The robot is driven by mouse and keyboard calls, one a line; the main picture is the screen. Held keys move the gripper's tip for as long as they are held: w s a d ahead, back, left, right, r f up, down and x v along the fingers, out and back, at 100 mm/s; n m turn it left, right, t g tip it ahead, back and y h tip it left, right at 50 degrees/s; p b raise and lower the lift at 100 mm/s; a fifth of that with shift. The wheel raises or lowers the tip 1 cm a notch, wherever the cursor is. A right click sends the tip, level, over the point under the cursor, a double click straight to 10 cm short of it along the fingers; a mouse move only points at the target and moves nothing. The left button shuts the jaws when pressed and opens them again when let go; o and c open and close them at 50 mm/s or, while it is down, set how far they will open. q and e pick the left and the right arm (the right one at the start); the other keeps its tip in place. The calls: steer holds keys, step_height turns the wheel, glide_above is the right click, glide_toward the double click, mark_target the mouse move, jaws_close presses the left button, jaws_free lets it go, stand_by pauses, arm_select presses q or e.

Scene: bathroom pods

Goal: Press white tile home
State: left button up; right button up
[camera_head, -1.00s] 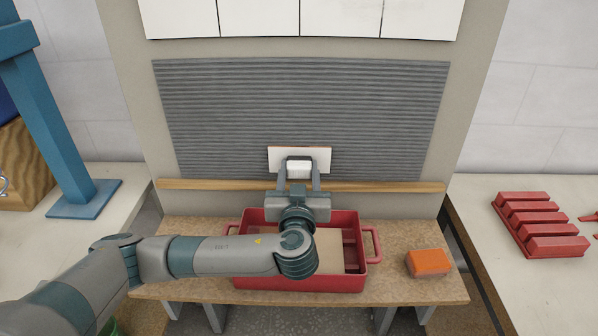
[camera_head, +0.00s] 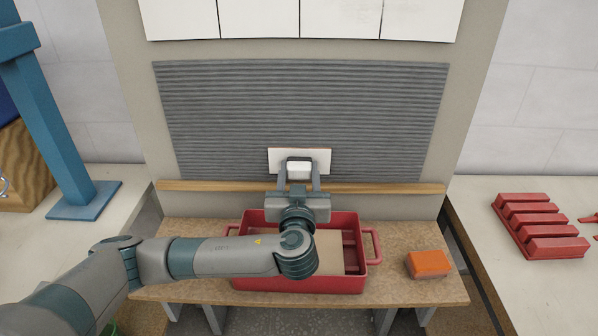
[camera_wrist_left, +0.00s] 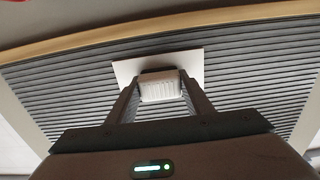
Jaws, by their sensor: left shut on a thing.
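The white tile (camera_head: 321,157) is upright against the grey ridged adhesive patch (camera_head: 300,110), low on the panel near the wooden ledge strip (camera_head: 390,186). My left gripper (camera_head: 300,172) is in front of the tile, shut on a small white block-like grip at the tile's face. In the left wrist view the tile (camera_wrist_left: 190,60) lies behind the white grip (camera_wrist_left: 160,88), with the fingers on both sides of it. Whether the tile's back fully touches the ridges cannot be told. My right gripper is not in view.
A red tray (camera_head: 300,284) stands on the bench below my left arm. An orange sponge-like block (camera_head: 428,262) sits to its right. White tiles (camera_head: 340,18) line the panel above. A red rack (camera_head: 540,226) is on the right table, a blue stand (camera_head: 60,120) on the left.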

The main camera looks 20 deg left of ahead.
arm_select(q)
steer(key=shift+r, duration=0.15)
steer(key=shift+s+d, duration=0.1)
steer(key=shift+s, duration=0.25)
steer(key=shift+v, duration=2.55)
